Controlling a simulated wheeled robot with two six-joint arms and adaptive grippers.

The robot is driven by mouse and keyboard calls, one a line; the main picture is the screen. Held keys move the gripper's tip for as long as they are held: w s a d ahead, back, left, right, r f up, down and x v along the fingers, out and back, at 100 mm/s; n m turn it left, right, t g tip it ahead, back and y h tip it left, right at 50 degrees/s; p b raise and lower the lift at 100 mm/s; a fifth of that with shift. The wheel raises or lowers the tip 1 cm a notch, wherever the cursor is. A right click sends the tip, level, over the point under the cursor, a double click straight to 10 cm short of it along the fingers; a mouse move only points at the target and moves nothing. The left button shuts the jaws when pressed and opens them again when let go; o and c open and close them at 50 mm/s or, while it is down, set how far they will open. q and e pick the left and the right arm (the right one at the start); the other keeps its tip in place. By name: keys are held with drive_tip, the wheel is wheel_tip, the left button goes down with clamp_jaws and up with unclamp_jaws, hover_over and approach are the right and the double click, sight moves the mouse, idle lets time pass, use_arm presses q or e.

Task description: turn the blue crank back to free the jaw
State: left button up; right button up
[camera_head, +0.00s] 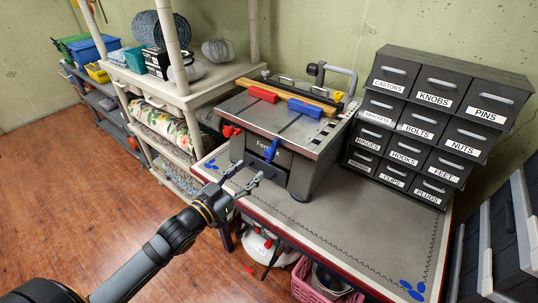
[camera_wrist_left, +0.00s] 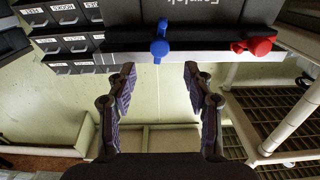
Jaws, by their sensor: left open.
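The blue crank (camera_head: 271,151) is on the front of a grey bench machine (camera_head: 305,150), below its table top. In the left wrist view the blue crank (camera_wrist_left: 160,48) shows at the top middle, its handle pointing down in that picture. A red crank (camera_head: 231,131) sits left of it; it also shows in the left wrist view (camera_wrist_left: 254,46). A red block (camera_head: 262,93) and a blue block (camera_head: 304,107) are on the machine's top. My left gripper (camera_head: 249,178) is open and empty, in front of and below the blue crank, apart from it. My right gripper is not in view.
The machine stands on a grey workbench (camera_head: 360,235) with a free stretch to the right. A black labelled drawer cabinet (camera_head: 420,120) stands behind. A cream shelf unit (camera_head: 185,95) is at left. A pink basket (camera_head: 308,284) is beneath the bench. The wooden floor (camera_head: 70,200) is open at left.

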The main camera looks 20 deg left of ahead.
sight(267, 155)
use_arm(q)
drive_tip(key=b+x, duration=0.1)
drive_tip(key=b, duration=0.1)
drive_tip(key=b+x, duration=0.3)
drive_tip(key=b, duration=0.1)
drive_tip(key=shift+w+f, duration=0.3)
drive_tip(key=shift+f, duration=0.05)
drive_tip(key=x, duration=0.5)
drive_tip(key=shift+w+d+r, duration=0.2)
drive_tip(key=shift+w+r, duration=0.05)
drive_tip(key=shift+w, duration=0.05)
drive_tip(key=shift+c, duration=0.4)
clamp_jaws()
